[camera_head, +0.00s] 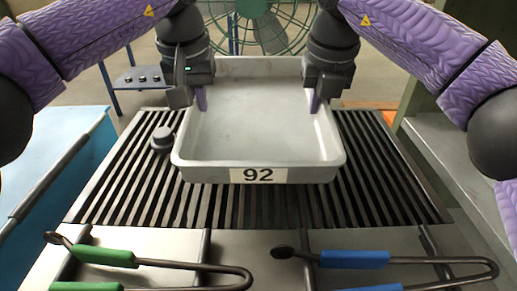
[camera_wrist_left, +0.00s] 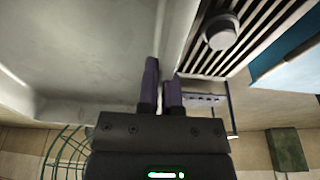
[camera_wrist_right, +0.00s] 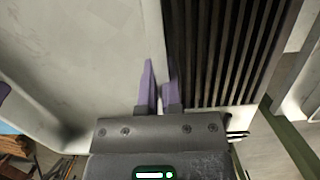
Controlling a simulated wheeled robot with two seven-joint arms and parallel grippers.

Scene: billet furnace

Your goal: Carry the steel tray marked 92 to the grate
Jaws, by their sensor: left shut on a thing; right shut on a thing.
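The grey steel tray (camera_head: 258,122) carries a 92 label on its near wall and looks empty. It is over the slatted grate (camera_head: 130,190); I cannot tell whether it touches the slats. My left gripper (camera_head: 200,100) is shut on the tray's left wall, with one finger inside and one outside. The left wrist view shows its fingers (camera_wrist_left: 162,95) across the rim. My right gripper (camera_head: 316,102) is shut on the right wall in the same way, and its fingers (camera_wrist_right: 159,95) show in the right wrist view.
A dark round knob (camera_head: 162,139) stands on the grate left of the tray. Green-handled tongs (camera_head: 105,256) and blue-handled tongs (camera_head: 352,259) lie in front. A blue bin (camera_head: 60,150) is at left, a green fan (camera_head: 262,25) behind. Bare slats show around the tray.

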